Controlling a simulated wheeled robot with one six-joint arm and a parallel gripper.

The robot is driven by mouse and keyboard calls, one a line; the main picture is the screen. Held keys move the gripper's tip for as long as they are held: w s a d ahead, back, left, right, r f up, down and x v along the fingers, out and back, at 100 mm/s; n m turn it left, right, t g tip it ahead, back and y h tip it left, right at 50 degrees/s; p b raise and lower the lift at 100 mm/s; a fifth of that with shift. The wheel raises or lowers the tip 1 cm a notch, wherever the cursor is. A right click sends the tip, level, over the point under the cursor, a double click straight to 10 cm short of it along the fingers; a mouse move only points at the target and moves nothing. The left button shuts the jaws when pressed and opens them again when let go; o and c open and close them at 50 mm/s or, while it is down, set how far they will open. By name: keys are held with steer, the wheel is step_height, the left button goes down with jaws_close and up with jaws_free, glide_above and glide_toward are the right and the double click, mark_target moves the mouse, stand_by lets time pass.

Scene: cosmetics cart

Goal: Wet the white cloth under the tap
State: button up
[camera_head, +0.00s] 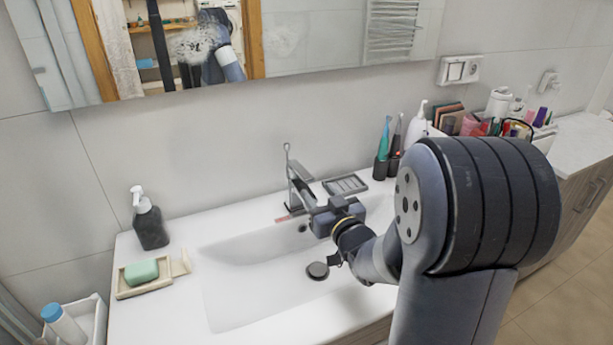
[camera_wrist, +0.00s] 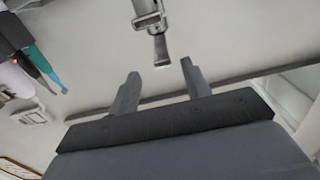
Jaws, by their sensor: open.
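The chrome tap (camera_head: 298,180) stands at the back of the white sink (camera_head: 235,300). In the wrist view the tap (camera_wrist: 150,18) is at top centre, its spout end just beyond my fingertips. My gripper (camera_head: 308,205) is over the back part of the basin, close to the tap in the head view. In the wrist view my gripper (camera_wrist: 160,78) has its two fingers spread wide with nothing between them. I cannot make out a white cloth in either view. My arm hides the right part of the basin. I see no running water.
A dark soap bottle (camera_head: 149,222) and a green soap bar (camera_head: 141,271) in a tray are on the left. A grey soap dish (camera_head: 345,185) and toothbrushes (camera_head: 384,145) stand right of the tap. Several cosmetics crowd the far right. A mirror (camera_head: 330,35) hangs above.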

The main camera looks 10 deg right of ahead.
mark_target(309, 180)
steer(key=w, duration=0.2)
steer(key=w+a+p, duration=0.1)
steer(key=w, duration=0.4)
steer(key=shift+w+a, duration=0.25)
steer(key=shift+s, duration=0.1)
jaws_close()
